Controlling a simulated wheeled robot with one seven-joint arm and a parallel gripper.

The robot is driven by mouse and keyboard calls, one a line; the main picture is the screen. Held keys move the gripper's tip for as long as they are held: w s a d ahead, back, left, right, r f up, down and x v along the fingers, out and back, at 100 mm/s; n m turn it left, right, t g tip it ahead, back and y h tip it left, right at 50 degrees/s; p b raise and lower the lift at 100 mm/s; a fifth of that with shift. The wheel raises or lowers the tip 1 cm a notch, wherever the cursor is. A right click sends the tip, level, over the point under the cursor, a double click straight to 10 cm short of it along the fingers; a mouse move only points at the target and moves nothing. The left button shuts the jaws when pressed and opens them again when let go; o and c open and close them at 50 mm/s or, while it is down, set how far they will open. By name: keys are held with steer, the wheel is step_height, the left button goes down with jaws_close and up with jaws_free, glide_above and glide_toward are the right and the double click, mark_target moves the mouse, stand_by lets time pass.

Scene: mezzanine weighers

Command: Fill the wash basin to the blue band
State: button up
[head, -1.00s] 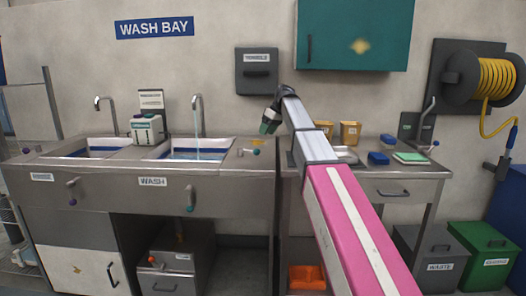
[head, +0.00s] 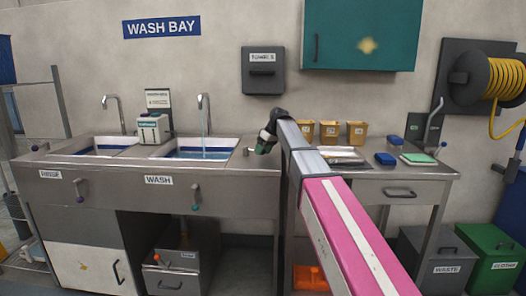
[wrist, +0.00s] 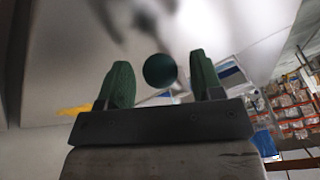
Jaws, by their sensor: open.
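The wash basin (head: 170,153) is the right-hand sink, above the WASH label. A blue band runs along its inner wall. A thin stream falls into it from its tap (head: 204,112); I cannot tell the water level against the band. My gripper (head: 263,144) is open over the counter just right of this basin. In the wrist view a round dark teal knob (wrist: 160,70) shows between the two green fingers (wrist: 120,86); I cannot tell whether they touch it. A teal-tipped lever (head: 195,197) hangs on the front panel under the basin.
The left basin (head: 98,148) has its own tap and a purple-tipped lever (head: 80,190). A soap dispenser (head: 153,129) stands between the basins. Brown tubs (head: 330,131), a metal tray (head: 342,158) and blue sponges (head: 385,159) are on the right-hand counter.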

jaws_close()
steer(key=shift+s+a+m+t+h, duration=0.15)
steer(key=shift+s+a+m+t, duration=0.25)
steer(key=shift+s+m, duration=0.4)
steer(key=shift+s+a+m+t+h, duration=0.15)
steer(key=shift+s+a+m+t, duration=0.2)
steer(key=shift+s+m, duration=0.45)
steer(key=m, duration=0.1)
steer(key=s+a+m+t, duration=0.1)
steer(key=m, duration=0.1)
steer(key=shift+a+h, duration=0.25)
steer(key=shift+h, duration=0.05)
steer(key=a+m, duration=0.1)
steer(key=m, duration=0.1)
steer(key=s+a+m+t+h, duration=0.1)
steer(key=a+m, duration=0.1)
steer(key=shift+s+a+m, duration=0.1)
steer(key=shift+s+m, duration=0.05)
steer(key=shift+m, duration=0.15)
steer(key=shift+s+a+m+t+h, duration=0.1)
steer(key=shift+a+m+t+h, duration=0.25)
steer(key=shift+a+m+h, duration=0.85)
steer(key=shift+m+y, duration=0.3)
steer(key=shift+m, duration=0.2)
jaws_free()
steer(key=shift+r, duration=0.1)
